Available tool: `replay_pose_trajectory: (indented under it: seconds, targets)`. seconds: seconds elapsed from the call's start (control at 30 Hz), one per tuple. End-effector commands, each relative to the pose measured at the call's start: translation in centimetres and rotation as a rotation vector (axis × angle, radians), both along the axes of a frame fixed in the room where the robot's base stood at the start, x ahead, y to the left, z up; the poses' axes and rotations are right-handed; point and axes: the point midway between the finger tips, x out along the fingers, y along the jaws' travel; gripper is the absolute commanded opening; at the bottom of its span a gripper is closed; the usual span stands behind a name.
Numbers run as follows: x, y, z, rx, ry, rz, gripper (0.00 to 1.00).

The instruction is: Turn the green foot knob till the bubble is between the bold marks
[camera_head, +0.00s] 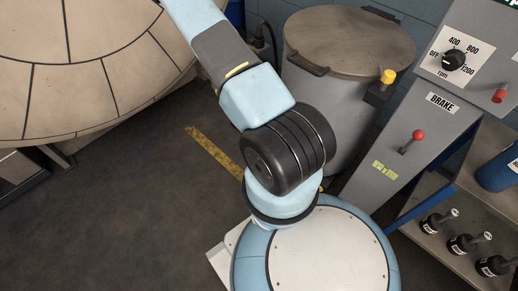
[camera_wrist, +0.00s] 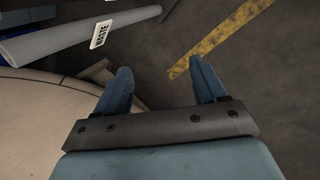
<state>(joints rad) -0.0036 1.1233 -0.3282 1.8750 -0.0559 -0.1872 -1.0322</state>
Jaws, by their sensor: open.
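My gripper (camera_wrist: 160,80) shows in the wrist view with its two blue fingers spread apart and nothing between them. Dark floor lies beyond the fingertips. In the head view my arm hides the gripper itself. I see no green foot knob, no bubble and no bold marks in either view.
A large round tan vessel (camera_head: 70,60) fills the upper left. A lidded drum (camera_head: 345,90) stands behind my arm. A grey control panel (camera_head: 395,150) with a red-knobbed brake lever (camera_head: 418,135) and a shelf (camera_head: 440,235) are at right. A WASTE-labelled pipe (camera_wrist: 75,38) lies near my gripper.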

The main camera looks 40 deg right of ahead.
Motion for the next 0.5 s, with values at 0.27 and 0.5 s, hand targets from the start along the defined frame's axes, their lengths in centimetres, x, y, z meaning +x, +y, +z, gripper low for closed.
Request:
replay_pose_trajectory:
  seconds: [0.27, 0.5]
  targets:
    - [-3.7, -2.5, -11.0, -0.091, 0.077, 0.168, 0.71]
    - [-8.3, -4.4, -19.7, -0.158, 0.141, 0.328, 0.71]
